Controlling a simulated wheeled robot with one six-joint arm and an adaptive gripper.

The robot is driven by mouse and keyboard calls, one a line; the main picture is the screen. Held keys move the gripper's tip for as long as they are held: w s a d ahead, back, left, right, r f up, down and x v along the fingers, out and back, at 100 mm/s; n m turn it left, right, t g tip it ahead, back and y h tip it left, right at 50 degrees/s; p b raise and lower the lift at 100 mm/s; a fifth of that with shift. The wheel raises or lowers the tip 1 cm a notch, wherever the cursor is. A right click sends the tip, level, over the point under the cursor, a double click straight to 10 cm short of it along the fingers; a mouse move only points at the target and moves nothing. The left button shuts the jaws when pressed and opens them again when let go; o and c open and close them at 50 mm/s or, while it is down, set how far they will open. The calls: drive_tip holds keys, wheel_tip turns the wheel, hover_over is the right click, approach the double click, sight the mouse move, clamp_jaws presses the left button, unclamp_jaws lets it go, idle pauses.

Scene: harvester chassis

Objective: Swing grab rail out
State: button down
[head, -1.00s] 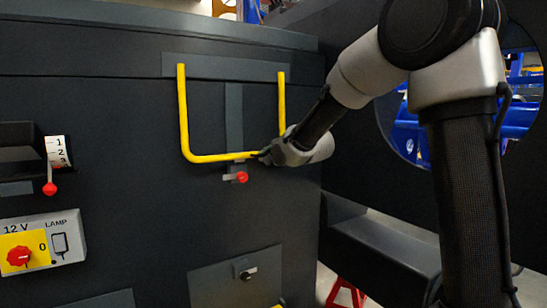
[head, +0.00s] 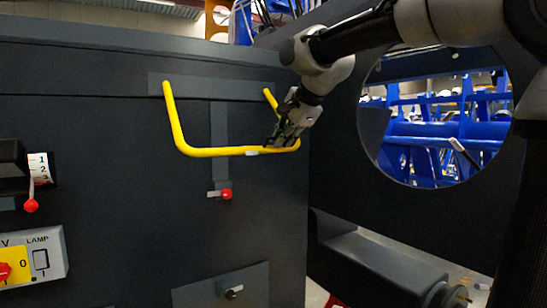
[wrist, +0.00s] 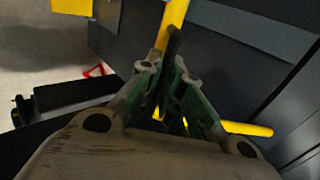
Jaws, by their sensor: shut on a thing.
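The yellow U-shaped grab rail (head: 215,152) hangs on the dark chassis panel in the head view. Its two legs meet the panel at the top and its lower bar stands out from the panel, so the rail is tilted outward. My gripper (head: 283,137) is shut on the lower bar near its right end. In the wrist view the yellow rail (wrist: 172,25) runs up beyond my gripper (wrist: 168,100), and another part of it shows to the lower right. The fingers hide the gripped stretch.
A red-knobbed latch (head: 225,194) sits on the panel below the rail. A numbered lever (head: 31,205) and a lamp switch box (head: 40,252) are at the left. A round opening (head: 435,115) and a dark ledge (head: 385,265) are at the right.

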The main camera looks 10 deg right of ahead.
drive_tip(key=s+r+g, duration=0.1)
drive_tip(key=s+r, duration=0.1)
drive_tip(key=r, duration=0.8)
drive_tip(key=s+d+r+g, duration=0.1)
drive_tip(key=s+r, duration=0.1)
drive_tip(key=r, duration=0.8)
drive_tip(key=shift+r+h, duration=0.2)
drive_tip(key=shift+h, duration=0.1)
drive_tip(key=shift+d, duration=0.1)
drive_tip(key=c, duration=1.6)
unclamp_jaws()
drive_tip(key=shift+w, duration=0.1)
drive_tip(key=shift+o, duration=0.2)
drive_tip(key=s+d+r, duration=0.2)
drive_tip(key=s, duration=0.5)
drive_tip(key=s+d+r, duration=0.2)
drive_tip(key=s, duration=0.5)
drive_tip(key=shift+d+g, duration=0.3)
